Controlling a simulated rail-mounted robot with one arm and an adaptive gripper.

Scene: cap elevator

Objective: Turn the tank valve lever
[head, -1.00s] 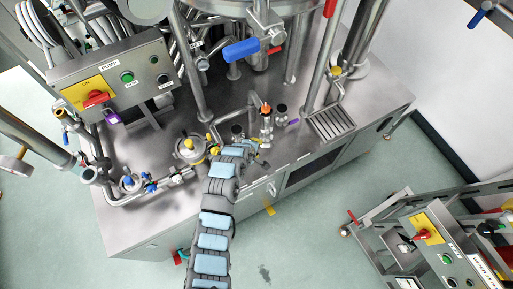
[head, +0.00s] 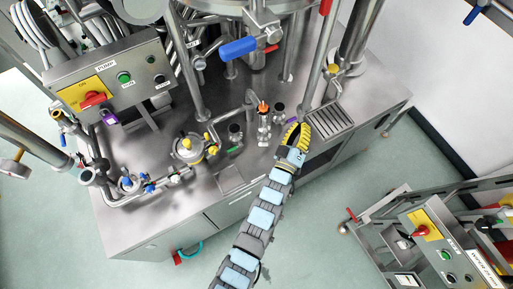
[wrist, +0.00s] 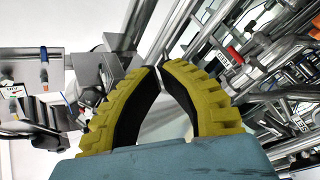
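A lever with a blue handle (head: 238,48) sits on the pipework under the tank (head: 225,5) in the head view. I take it as the tank valve lever. It points left, and nothing touches it. My gripper (head: 300,128), with yellow ribbed fingers, is below and to the right of it, over the front right of the steel bench, apart from the lever. In the wrist view the fingertips of my gripper (wrist: 160,67) meet with nothing held. I cannot make out the lever surely in that view.
An orange-topped fitting (head: 263,108) stands just left of my gripper. A slotted drain tray (head: 331,121) lies to its right. The pump control box (head: 110,80) is at the left. A steel cart (head: 430,235) stands at the lower right, with open floor before the bench.

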